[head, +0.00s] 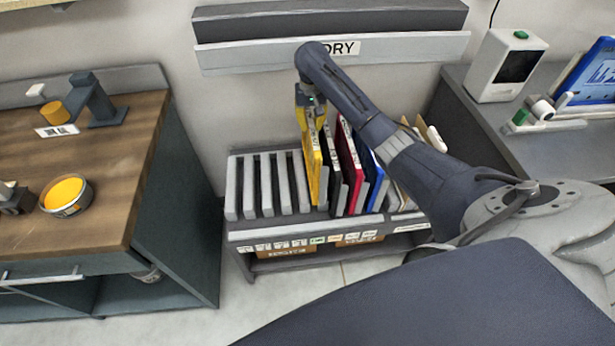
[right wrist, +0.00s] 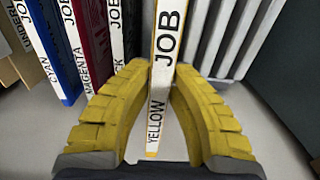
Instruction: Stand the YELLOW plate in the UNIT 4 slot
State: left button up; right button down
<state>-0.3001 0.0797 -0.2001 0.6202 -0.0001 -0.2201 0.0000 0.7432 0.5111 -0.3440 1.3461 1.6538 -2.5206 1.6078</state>
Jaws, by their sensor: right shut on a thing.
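The yellow plate (head: 314,170) stands upright in the grey slotted rack (head: 310,227), just left of the black plate (head: 333,165). My right gripper (head: 312,112) comes down from above and is shut on its upper edge. In the right wrist view the yellow fingers (right wrist: 160,105) close on both sides of the plate's white spine (right wrist: 164,60), which reads JOB YELLOW. I cannot tell whether the plate's lower edge rests on the rack. The rack's front has small slot labels (head: 284,246), too small to read; one is green. My left gripper is out of view.
Magenta (head: 351,165) and blue (head: 370,170) plates stand to the right, with pale ones beyond. Several empty slots (head: 265,185) lie to the left. A wooden-topped cabinet (head: 115,150) stands left and a grey counter (head: 480,105) right.

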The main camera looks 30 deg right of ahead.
jog(key=shift+w+a+r, duration=0.3)
jog(key=shift+w+r, duration=0.1)
jog(key=shift+r, duration=0.1)
jog(key=w+a, duration=0.2)
jog(key=a, duration=0.4)
notch_tip(320, 180, down, 11)
dwell(0.9)
jog(key=shift+f, duration=0.45)
dwell(0.8)
jog(key=c, duration=1.3)
grip_release()
jog(key=shift+o, duration=0.2)
notch_tip(320, 180, up, 12)
